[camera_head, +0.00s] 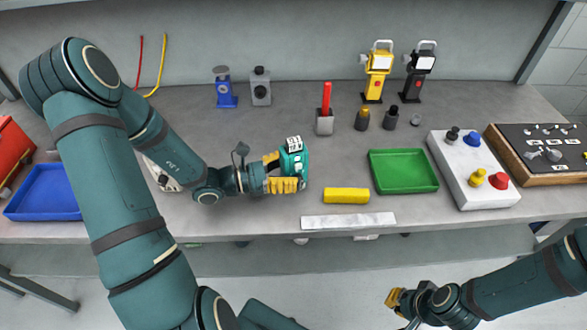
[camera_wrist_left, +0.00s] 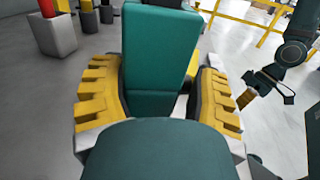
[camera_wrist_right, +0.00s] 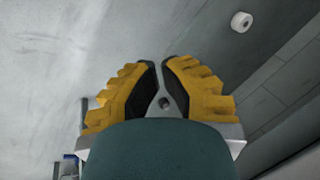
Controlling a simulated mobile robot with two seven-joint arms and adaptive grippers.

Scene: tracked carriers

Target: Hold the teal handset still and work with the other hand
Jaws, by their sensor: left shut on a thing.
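The teal handset (camera_head: 294,165) is held upright above the left-middle of the grey bench, with white keys on its top. My left gripper (camera_head: 285,171) is shut on it with yellow fingers on both sides. In the left wrist view the handset (camera_wrist_left: 160,50) sits between the two fingers; its keyed face is hidden there. My right gripper (camera_head: 394,298) is low in front of the bench, apart from the handset. In the right wrist view the right fingertips (camera_wrist_right: 160,62) come almost together with nothing between them.
On the bench (camera_head: 260,215) are a yellow block (camera_head: 346,195), a white strip (camera_head: 348,221), a green tray (camera_head: 404,186), a white board with coloured knobs (camera_head: 470,185), and a blue tray (camera_head: 40,205). A grey block with a red handle (camera_head: 325,122) stands behind.

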